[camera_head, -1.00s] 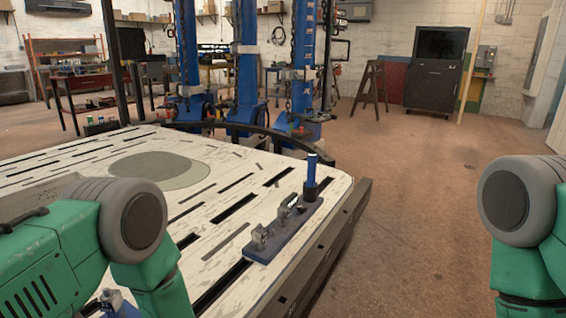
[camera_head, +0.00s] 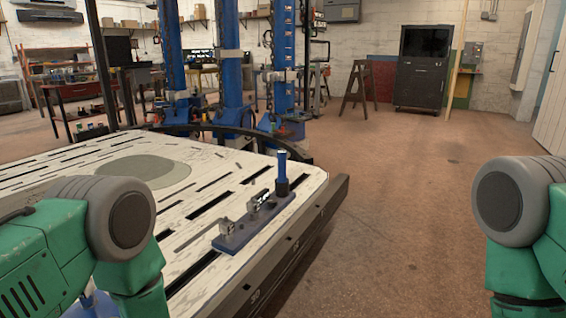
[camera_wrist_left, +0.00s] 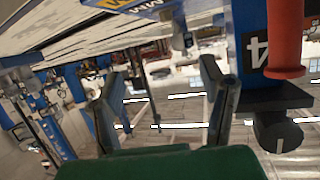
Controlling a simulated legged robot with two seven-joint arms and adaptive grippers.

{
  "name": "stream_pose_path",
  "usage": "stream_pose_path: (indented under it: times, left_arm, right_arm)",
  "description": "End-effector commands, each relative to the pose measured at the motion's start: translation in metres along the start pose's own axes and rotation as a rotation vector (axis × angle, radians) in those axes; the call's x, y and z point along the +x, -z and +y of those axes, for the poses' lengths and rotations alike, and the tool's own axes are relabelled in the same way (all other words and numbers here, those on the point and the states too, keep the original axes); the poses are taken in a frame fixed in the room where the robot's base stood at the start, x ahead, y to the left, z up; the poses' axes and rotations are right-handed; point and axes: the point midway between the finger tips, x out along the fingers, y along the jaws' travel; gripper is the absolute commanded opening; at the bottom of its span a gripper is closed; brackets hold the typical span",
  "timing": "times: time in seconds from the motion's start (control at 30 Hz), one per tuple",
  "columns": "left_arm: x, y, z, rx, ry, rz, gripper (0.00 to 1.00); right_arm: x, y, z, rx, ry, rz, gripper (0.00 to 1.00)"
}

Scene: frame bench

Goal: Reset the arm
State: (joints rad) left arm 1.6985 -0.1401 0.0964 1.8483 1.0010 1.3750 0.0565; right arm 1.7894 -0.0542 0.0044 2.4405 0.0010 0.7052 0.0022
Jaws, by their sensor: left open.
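My left arm (camera_head: 125,225), green with a grey joint, comes in at the left edge over the near corner of the white slotted bench (camera_head: 90,165). Its gripper is hidden or out of frame in the head view. In the left wrist view my left gripper (camera_wrist_left: 165,88) has its two dark fingers wide apart with nothing between them. My right arm (camera_head: 505,210) shows at the right edge over open floor, and its gripper is out of frame.
A blue fixture plate (camera_head: 237,238) with metal clamps and an upright blue cylinder (camera_head: 282,172) sits along the bench's right edge. A red cylinder (camera_wrist_left: 285,40) hangs near the left gripper in the wrist view. The floor (camera_head: 400,210) right of the bench is clear.

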Motion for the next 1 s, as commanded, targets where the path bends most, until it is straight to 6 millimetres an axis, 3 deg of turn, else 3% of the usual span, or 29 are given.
stream_pose_path:
  times: [0.17,0.27,0.37,0.5,0.6,0.77,1.0]
  left_arm:
    - [-0.012,-0.032,-0.012,0.127,-0.123,-0.172,0.64]
    - [-0.03,-0.055,-0.022,0.22,-0.205,-0.301,0.64]
    - [-0.058,-0.081,-0.041,0.337,-0.297,-0.462,0.64]
    - [-0.114,-0.114,-0.081,0.516,-0.425,-0.719,0.64]
    - [-0.152,-0.127,-0.11,0.621,-0.498,-0.875,0.64]
    - [-0.208,-0.134,-0.156,0.76,-0.591,-1.085,0.64]
    - [-0.226,-0.077,-0.154,0.755,-0.593,-1.074,0.64]
  right_arm:
    - [0.0,0.0,0.0,0.0,0.0,0.0,0.55]
    - [0.0,0.0,0.0,-0.001,0.0,0.0,0.55]
    - [0.0,0.0,0.0,-0.001,0.0,-0.001,0.55]
    - [0.0,0.0,0.0,-0.001,0.0,-0.001,0.55]
    - [0.0,0.0,0.0,-0.001,0.0,-0.001,0.55]
    - [0.0,0.0,0.0,0.0,0.0,-0.001,0.55]
    - [-0.061,0.003,0.0,0.0,0.0,0.0,0.55]
